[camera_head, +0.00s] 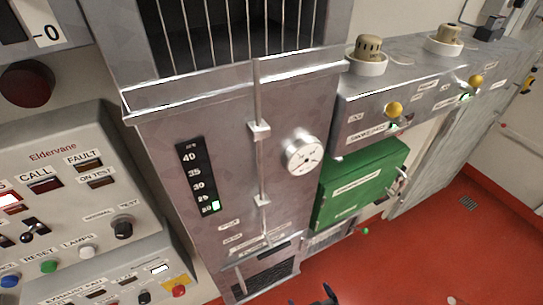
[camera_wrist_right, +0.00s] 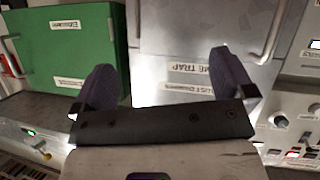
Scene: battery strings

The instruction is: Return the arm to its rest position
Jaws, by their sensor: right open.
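My right gripper (camera_head: 326,297) shows only as a dark shape at the bottom edge of the head view, low in front of the cabinet and over the red floor. In the right wrist view my right gripper (camera_wrist_right: 163,62) has its two dark fingers spread wide apart, with nothing between them. Beyond the fingers is a grey metal panel (camera_wrist_right: 190,35) with labels, one reading "TRAP". Most of my right arm is out of the head view. My left gripper is in neither view.
A grey metal cabinet (camera_head: 235,130) with a round dial (camera_head: 303,152) and a vertical rod stands ahead. A green box (camera_head: 360,185) is right of it, also in the wrist view (camera_wrist_right: 70,50). A control console (camera_head: 60,170) is at left. Red floor (camera_head: 440,250) is open at right.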

